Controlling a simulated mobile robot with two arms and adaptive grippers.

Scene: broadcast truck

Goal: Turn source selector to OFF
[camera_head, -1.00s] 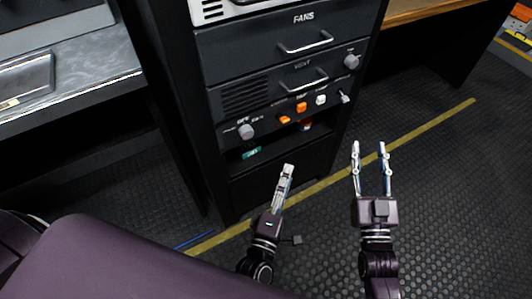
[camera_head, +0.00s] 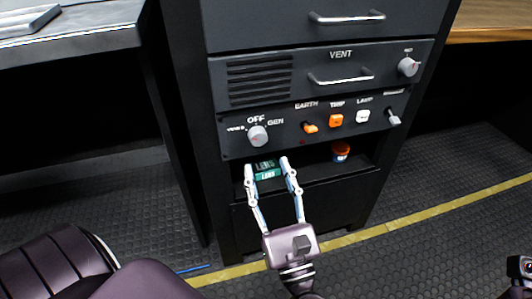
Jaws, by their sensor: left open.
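The source selector is a round grey knob (camera_head: 258,136) at the left end of the dark control panel. Labels around it read OFF above and GEN at the upper right; a smaller label at the left is hard to read. Which label the knob points to is not clear. My left gripper (camera_head: 266,163) is open, fingers pointing up, just below the knob in the picture. No contact with the knob shows. Only a small part of my right arm shows at the lower right edge; its fingers are out of the picture.
Orange EARTH (camera_head: 310,128) and TRIP (camera_head: 336,121) controls, a white LAMP switch (camera_head: 363,116) and a grey lever (camera_head: 394,117) share the panel. Below, an open shelf holds a green box (camera_head: 267,175) behind my left fingers and an orange-blue container (camera_head: 341,152).

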